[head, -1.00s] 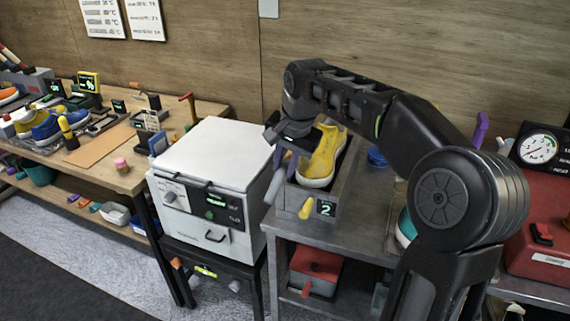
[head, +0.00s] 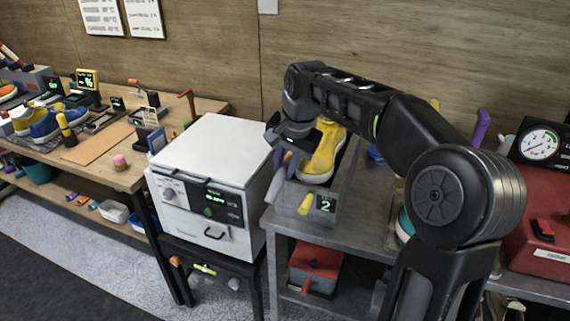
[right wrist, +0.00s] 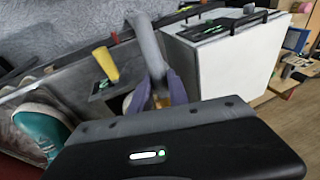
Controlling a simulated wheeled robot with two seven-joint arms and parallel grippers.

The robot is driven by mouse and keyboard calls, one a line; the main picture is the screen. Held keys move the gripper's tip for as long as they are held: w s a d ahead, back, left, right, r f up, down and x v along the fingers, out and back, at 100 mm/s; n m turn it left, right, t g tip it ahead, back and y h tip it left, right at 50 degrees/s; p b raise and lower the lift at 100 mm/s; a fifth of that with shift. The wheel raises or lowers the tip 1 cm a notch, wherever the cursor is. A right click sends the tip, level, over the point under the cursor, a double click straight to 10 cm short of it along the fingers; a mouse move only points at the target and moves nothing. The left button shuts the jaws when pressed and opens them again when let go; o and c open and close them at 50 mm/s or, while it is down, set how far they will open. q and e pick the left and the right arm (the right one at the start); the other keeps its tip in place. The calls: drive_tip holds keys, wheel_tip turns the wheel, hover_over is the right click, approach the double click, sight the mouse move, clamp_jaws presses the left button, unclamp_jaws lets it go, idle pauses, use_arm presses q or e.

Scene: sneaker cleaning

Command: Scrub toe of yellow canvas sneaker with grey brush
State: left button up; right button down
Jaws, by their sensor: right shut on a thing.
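The yellow canvas sneaker (head: 324,157) sits in a grey tray (head: 319,215) marked 2, its white-edged toe facing the front. My right gripper (head: 285,162) is beside the toe, at the tray's left side. Its purple fingers are shut on the grey brush (head: 273,188). In the right wrist view the brush's grey handle (right wrist: 149,48) stands up between the fingers (right wrist: 158,93). The bristles are hidden, so I cannot tell whether they touch the toe. The sneaker is mostly hidden in the right wrist view. My left gripper is not in view.
A white box-shaped machine (head: 211,165) stands close on the left of the tray. A yellow peg (head: 305,204) sticks out at the tray's front. A teal shoe (right wrist: 36,127) lies nearby. A red gauge unit (head: 541,220) stands at the right.

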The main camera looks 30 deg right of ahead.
drive_tip(key=shift+d+f, duration=0.1)
drive_tip(key=shift+f, duration=0.35)
drive_tip(key=shift+s+d+b, duration=0.15)
drive_tip(key=shift+b, duration=0.2)
drive_tip(key=shift+s+d+b, duration=0.25)
drive_tip(key=shift+s+d, duration=0.2)
drive_tip(key=shift+s, duration=0.35)
drive_tip(key=shift+s+d+b, duration=0.25)
drive_tip(key=shift+s+d, duration=0.15)
drive_tip(key=shift+s, duration=0.4)
drive_tip(key=shift+s+d+f, duration=0.1)
drive_tip(key=shift+s+d+b, duration=0.3)
drive_tip(key=shift+s+d, duration=0.2)
drive_tip(key=shift+s, duration=0.4)
drive_tip(key=shift+s+d, duration=0.5)
drive_tip(key=shift+s, duration=0.25)
drive_tip(key=shift+r, duration=0.3)
